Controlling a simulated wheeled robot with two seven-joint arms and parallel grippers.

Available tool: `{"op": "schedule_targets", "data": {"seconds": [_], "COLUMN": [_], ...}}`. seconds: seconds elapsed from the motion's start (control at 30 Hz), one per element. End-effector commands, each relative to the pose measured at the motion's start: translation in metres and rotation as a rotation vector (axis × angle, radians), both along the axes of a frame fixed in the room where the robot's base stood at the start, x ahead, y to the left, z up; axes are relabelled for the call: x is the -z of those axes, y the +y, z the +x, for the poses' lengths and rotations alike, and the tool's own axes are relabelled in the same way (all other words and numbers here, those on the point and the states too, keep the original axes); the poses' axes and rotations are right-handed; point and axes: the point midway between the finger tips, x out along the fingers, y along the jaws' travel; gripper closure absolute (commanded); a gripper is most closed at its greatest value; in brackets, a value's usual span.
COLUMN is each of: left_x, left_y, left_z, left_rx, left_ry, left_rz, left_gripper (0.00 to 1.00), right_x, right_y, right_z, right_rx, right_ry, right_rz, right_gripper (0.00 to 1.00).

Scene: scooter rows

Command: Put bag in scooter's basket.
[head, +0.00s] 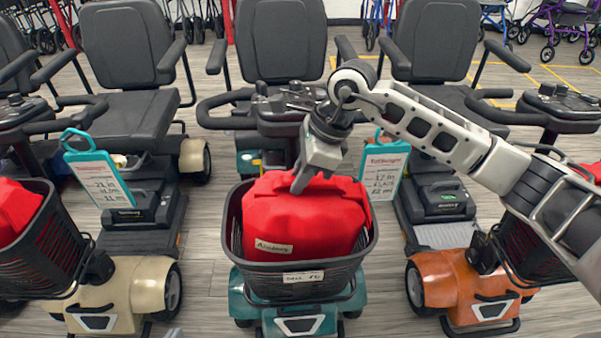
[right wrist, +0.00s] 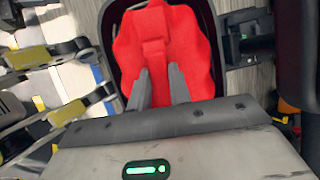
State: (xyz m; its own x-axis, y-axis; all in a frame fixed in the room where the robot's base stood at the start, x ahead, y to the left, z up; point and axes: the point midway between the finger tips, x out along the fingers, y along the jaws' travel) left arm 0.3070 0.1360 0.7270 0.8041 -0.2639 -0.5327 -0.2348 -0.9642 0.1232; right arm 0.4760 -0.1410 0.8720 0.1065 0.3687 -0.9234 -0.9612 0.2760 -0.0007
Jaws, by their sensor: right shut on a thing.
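The red bag (head: 303,222) with a small name label sits inside the black basket (head: 300,283) of the teal scooter (head: 340,303). Its top rises above the basket rim. My right gripper (head: 300,186) reaches down from above and is shut on the top of the bag. In the right wrist view, the two fingers (right wrist: 160,92) close on the raised middle strip of the red bag (right wrist: 190,45), and the dark basket rim (right wrist: 106,22) shows around it. My left gripper is not in view.
A cream scooter (head: 130,285) stands on the left and an orange scooter (head: 460,285) on the right, each with a front basket. A red bag (head: 16,208) is in the left basket. Tags hang nearby. Narrow strips of wooden floor lie between the scooters.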

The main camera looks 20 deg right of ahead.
Motion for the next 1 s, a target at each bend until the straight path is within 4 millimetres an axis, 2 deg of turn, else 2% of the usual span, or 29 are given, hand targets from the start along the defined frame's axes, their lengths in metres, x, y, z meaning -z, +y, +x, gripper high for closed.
{"op": "schedule_targets", "data": {"seconds": [0.03, 0.07, 0.13, 0.4, 0.57, 1.0], "left_x": [0.004, 0.003, 0.002, 0.002, 0.002, 0.005], "left_y": [0.0, 0.0, 0.0, -0.001, 0.0, -0.001], "left_z": [0.0, 0.0, -0.001, -0.003, -0.004, -0.004], "left_rx": [0.0, 0.0, 0.0, 0.0, 0.0, 0.0], "left_ry": [0.002, 0.001, 0.003, 0.008, 0.01, 0.008], "left_rz": [-0.002, -0.004, -0.003, -0.003, -0.001, -0.007], "left_gripper": [1.0, 1.0, 1.0, 1.0, 1.0, 1.0], "right_x": [0.002, 0.003, 0.002, 0.001, -0.008, -0.09], "right_y": [0.0, 0.0, 0.0, 0.0, -0.004, -0.036], "right_z": [0.0, 0.0, 0.0, 0.0, 0.0, -0.009], "right_rx": [0.0, 0.0, 0.0, 0.001, 0.002, 0.003], "right_ry": [-0.003, 0.0, 0.0, 0.001, -0.001, -0.004], "right_rz": [0.001, 0.0, 0.0, -0.001, 0.0, -0.001], "right_gripper": [1.0, 0.78, 0.59, 0.59, 0.59, 0.59]}}
